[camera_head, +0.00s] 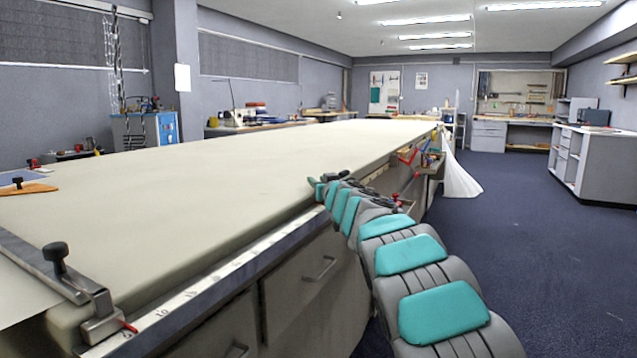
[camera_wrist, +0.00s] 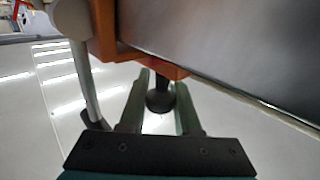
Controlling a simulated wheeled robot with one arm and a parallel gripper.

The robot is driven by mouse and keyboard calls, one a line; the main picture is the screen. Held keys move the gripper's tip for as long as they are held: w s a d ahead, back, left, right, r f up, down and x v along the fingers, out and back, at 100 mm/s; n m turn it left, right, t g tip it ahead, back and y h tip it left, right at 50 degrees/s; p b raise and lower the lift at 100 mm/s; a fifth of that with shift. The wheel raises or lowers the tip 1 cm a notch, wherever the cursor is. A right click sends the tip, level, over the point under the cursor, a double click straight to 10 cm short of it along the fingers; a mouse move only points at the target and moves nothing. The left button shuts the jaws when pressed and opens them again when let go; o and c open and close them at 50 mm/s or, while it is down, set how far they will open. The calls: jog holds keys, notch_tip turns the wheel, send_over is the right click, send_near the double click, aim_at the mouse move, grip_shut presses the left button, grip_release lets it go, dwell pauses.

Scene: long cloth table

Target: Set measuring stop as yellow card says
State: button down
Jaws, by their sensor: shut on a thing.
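The measuring stop (camera_head: 99,324) sits at the near left end of the table. It is a metal bracket on a long bar, with a black knob (camera_head: 55,252) and a red pointer (camera_head: 129,327) over the ruler strip (camera_head: 222,272) along the front edge. The ruler's figures are too small to read surely. No yellow card can be made out. My gripper (camera_head: 316,186) is at the table's front edge, well beyond the stop. In the wrist view my gripper (camera_wrist: 160,92) is shut on a black round-ended knob (camera_wrist: 159,102) beside an orange part (camera_wrist: 150,62).
The long cloth table (camera_head: 220,185) is mostly bare. A wooden piece with a black knob (camera_head: 22,190) lies at its left. Tools hang in a side tray (camera_head: 428,160). Drawers (camera_head: 315,280) are below the front edge. Blue floor (camera_head: 560,270) is open at right.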

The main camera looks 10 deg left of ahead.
aim_at(264, 218)
dwell(0.4)
jog(key=s+a+b, duration=0.2)
jog(key=s+a, duration=0.1)
jog(key=s, duration=0.5)
jog(key=s+a+b, duration=0.2)
jog(key=s+b, duration=0.1)
jog(key=s, duration=0.4)
jog(key=s+a+b, duration=0.3)
jog(key=s, duration=0.5)
jog(key=shift+s+a, duration=0.3)
jog(key=c, duration=0.6)
grip_release()
